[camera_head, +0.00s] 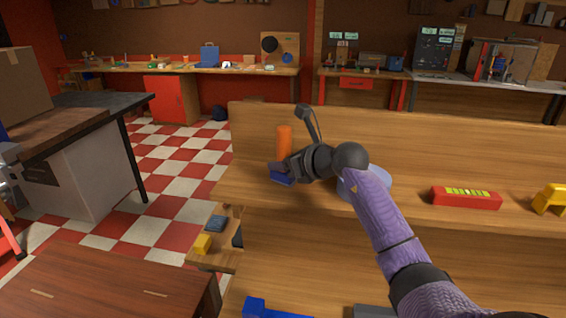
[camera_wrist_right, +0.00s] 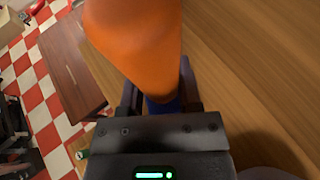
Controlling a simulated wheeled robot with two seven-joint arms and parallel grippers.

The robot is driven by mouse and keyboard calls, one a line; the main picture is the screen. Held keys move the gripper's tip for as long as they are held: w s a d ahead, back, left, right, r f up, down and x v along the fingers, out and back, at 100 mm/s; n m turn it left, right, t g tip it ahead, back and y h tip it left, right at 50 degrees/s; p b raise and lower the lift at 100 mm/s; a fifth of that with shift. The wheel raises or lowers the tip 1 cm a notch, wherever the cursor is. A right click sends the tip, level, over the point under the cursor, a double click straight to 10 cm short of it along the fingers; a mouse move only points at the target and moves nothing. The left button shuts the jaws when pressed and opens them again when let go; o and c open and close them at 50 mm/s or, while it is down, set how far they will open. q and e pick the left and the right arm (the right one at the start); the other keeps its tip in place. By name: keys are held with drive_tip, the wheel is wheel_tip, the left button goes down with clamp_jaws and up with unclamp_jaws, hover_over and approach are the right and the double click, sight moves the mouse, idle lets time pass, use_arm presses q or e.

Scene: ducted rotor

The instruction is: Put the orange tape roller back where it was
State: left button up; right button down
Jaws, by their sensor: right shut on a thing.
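The orange tape roller (camera_head: 284,142) is upright at the left end of the upper wooden shelf, its orange part on top and a blue part (camera_head: 283,180) at the bottom. My right gripper (camera_head: 280,168) is shut on it from the right, low on the roller. In the right wrist view the orange part (camera_wrist_right: 135,40) fills the top, and the blue part (camera_wrist_right: 165,106) sits between my fingers (camera_wrist_right: 158,95). I cannot tell whether the roller touches the shelf. My left gripper is not in view.
On the shelf (camera_head: 420,150), a pale blue round thing (camera_head: 376,181) is partly behind my right arm. A red level (camera_head: 466,198) and a yellow tool (camera_head: 550,198) lie further right.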

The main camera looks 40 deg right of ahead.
drive_tip(key=shift+f, duration=0.15)
drive_tip(key=shift+c, duration=1.5)
unclamp_jaws()
drive_tip(key=shift+s+r, duration=0.2)
drive_tip(key=shift+r, duration=0.05)
drive_tip(key=b+v, duration=0.1)
drive_tip(key=v, duration=0.9)
drive_tip(key=shift+s+r, duration=0.15)
drive_tip(key=shift+s, duration=0.1)
drive_tip(key=shift+s+r, duration=0.25)
drive_tip(key=shift+s, duration=0.2)
drive_tip(key=shift+f, duration=0.1)
